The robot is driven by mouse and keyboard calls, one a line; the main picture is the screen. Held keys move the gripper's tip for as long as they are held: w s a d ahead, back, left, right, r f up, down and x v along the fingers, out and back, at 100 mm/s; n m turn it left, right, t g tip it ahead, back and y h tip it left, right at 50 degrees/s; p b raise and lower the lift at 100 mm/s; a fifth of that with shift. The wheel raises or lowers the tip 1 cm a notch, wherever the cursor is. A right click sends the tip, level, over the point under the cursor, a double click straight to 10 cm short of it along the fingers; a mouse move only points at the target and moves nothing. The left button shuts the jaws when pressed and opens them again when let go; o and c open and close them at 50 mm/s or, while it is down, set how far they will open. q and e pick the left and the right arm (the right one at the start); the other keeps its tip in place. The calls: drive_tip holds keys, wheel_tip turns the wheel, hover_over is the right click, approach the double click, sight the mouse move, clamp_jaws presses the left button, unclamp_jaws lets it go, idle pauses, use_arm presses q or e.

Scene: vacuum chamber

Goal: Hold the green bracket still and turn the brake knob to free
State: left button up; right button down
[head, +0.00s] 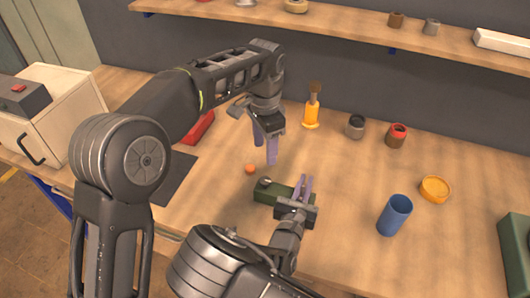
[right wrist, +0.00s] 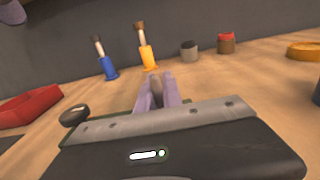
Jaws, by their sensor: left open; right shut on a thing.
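The green bracket (head: 267,197) lies on the workbench in the middle of the head view. A round grey knob (head: 265,183) sits at its left end and also shows, dark, in the right wrist view (right wrist: 74,115). My right gripper (head: 304,188) is shut on the right end of the bracket. Its fingers also show in the right wrist view (right wrist: 156,92), and its body hides most of the bracket there. My left gripper (head: 265,151) is open and empty, above and behind the knob, apart from it. I cannot read the knob's setting.
A small orange ball (head: 250,169) lies just left of the bracket. A blue cup (head: 394,215) and yellow dish (head: 435,188) stand at right. An orange-handled brush (head: 311,113), a grey jar (head: 355,126) and a red-topped jar (head: 396,135) stand behind. A red tray (head: 199,127) is at left.

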drive_tip(key=c, duration=1.4)
unclamp_jaws()
drive_tip(key=shift+s, duration=0.1)
drive_tip(key=v, duration=0.7)
drive_tip(key=shift+s, duration=0.2)
